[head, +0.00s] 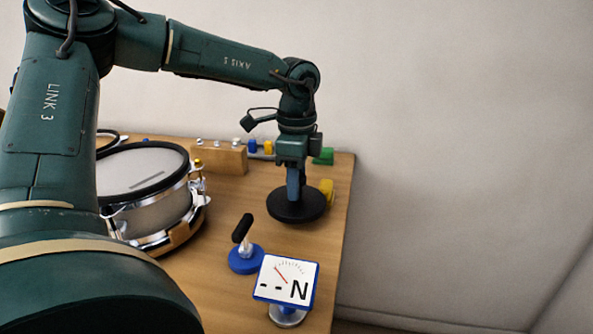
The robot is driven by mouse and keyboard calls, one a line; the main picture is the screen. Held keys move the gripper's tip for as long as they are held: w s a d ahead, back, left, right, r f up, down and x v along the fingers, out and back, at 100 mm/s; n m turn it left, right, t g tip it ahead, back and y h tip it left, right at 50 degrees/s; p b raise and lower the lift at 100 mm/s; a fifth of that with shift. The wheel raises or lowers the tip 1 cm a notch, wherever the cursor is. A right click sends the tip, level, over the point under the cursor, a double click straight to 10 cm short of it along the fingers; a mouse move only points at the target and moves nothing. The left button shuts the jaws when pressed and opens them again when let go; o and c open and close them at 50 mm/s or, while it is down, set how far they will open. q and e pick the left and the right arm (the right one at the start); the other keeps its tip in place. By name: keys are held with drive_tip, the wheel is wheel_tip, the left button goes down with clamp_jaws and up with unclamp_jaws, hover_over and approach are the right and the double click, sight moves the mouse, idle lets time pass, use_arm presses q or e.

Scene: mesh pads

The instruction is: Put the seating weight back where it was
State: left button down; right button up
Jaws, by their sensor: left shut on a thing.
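The seating weight is a wide, flat black disc (297,206) near the right side of the table. My left gripper (293,178) comes straight down over its middle and is shut on it; the gripped part is mostly hidden by the fingers. I cannot tell whether the disc touches the table or hangs just above it. The drum (150,190) with its mesh pad stands at the left, partly hidden by my left arm. My right gripper is not in view.
A force gauge (287,278) reading "-- N" and a black-handled tool on a blue base (246,260) stand at the front. A wooden block (222,160), a green block (323,157) and a yellow piece (327,187) are farther back. The table's right edge is close to the disc.

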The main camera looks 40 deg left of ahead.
use_arm(q)
drive_tip(key=shift+w+f, duration=0.15)
drive_tip(key=shift+f, duration=1.55)
drive_tip(key=shift+b, duration=0.35)
drive_tip(key=c, duration=1.4)
unclamp_jaws()
drive_tip(key=shift+f, duration=0.25)
drive_tip(key=o, duration=0.5)
drive_tip(key=shift+s, duration=0.2)
drive_tip(key=shift+c, duration=0.2)
drive_tip(key=shift+r, duration=0.1)
drive_tip(key=shift+r, duration=0.3)
wheel_tip(320, 180, up, 12)
drive_tip(key=shift+f+p, duration=0.25)
drive_tip(key=shift+p, duration=0.55)
